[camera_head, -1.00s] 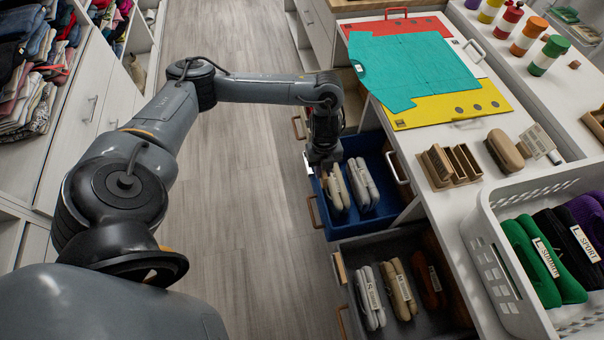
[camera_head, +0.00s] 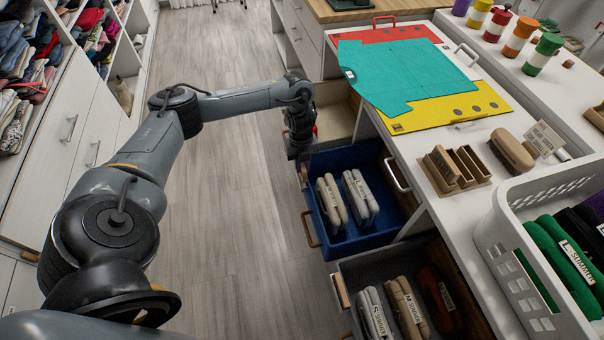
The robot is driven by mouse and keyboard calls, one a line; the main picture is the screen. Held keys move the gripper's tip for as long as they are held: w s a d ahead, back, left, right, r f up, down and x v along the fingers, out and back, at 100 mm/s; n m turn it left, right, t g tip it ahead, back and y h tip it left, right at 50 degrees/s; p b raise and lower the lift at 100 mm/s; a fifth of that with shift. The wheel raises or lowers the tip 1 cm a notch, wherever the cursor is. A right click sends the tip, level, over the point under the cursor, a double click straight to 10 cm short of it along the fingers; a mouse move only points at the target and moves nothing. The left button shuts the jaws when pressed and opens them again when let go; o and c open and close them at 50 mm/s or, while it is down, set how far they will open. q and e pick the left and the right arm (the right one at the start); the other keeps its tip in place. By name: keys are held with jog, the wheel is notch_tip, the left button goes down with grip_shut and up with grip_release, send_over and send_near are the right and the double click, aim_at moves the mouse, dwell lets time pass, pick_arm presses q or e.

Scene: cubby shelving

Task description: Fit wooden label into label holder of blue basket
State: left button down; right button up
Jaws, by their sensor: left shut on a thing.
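The blue basket (camera_head: 378,238) stands pulled out below the white counter, with two pale folded garment bundles inside. My left gripper (camera_head: 299,153) points down at the basket's far left corner, beside its left front wall. It is shut on a small pale piece, which looks like the wooden label (camera_head: 303,173); the fingers hide most of it. The label holder on the blue basket is too small and covered to make out. My right gripper is out of view.
A grey basket (camera_head: 385,268) with a wooden label (camera_head: 341,291) on its front stands nearer. A beige basket (camera_head: 335,120) is beyond the blue one. A white crate (camera_head: 510,235) sits on the counter. The floor to the left is clear.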

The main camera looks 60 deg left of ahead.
pick_arm(q)
notch_tip(320, 180, down, 4)
jog(key=shift+r+b, duration=0.15)
jog(key=shift+b, duration=1)
jog(key=shift+f, duration=0.2)
jog(key=shift+f, duration=0.15)
jog(key=c, duration=1)
grip_release()
jog(key=shift+c, duration=0.2)
